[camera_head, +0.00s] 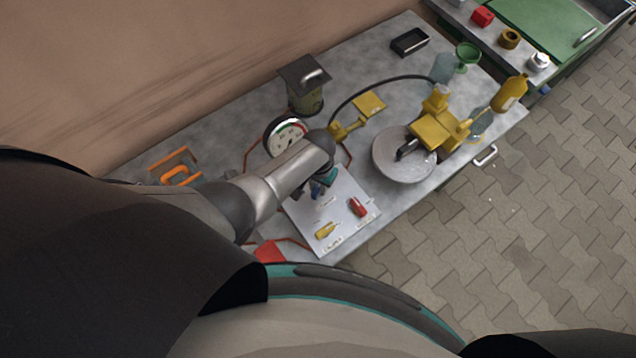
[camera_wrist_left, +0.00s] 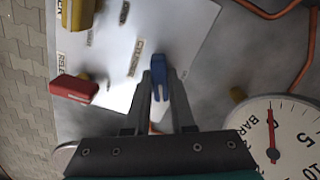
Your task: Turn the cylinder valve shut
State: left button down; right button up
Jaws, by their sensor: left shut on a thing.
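A pale valve panel (camera_head: 312,213) lies on the grey bench; it also shows in the left wrist view (camera_wrist_left: 190,25). A blue valve handle (camera_wrist_left: 158,72) stands on it, beside a label that seems to read CYLINDER. My left gripper (camera_wrist_left: 160,92) is shut on this blue handle, one finger on each side. In the head view my left gripper (camera_head: 322,186) is over the panel's upper part, and its wrist hides most of the handle. A red handle (camera_head: 357,207) and a yellow handle (camera_head: 325,230) sit on the same panel, apart from the gripper. My right gripper is not in view.
A round gauge (camera_wrist_left: 275,140) with a red needle stands close beside the gripper. A dark-lidded canister (camera_head: 305,95) is behind it. A grey disc (camera_head: 402,160) with a yellow assembly (camera_head: 435,128) stands to the right. Orange-red lines run near the panel.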

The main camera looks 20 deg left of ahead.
aim_at(318, 187)
pick_arm(q)
jog(key=m, duration=0.5)
jog(key=shift+p, duration=0.3)
jog(key=shift+m, duration=0.3)
jog(key=c, duration=0.8)
grip_release()
jog(key=shift+o, duration=0.2)
notch_tip(318, 187, up, 8)
jog(key=p, duration=0.4)
jog(key=shift+r+p, duration=0.15)
jog(key=shift+p, duration=0.15)
jog(key=shift+r, duration=0.25)
notch_tip(318, 187, up, 6)
jog(key=shift+r, duration=0.2)
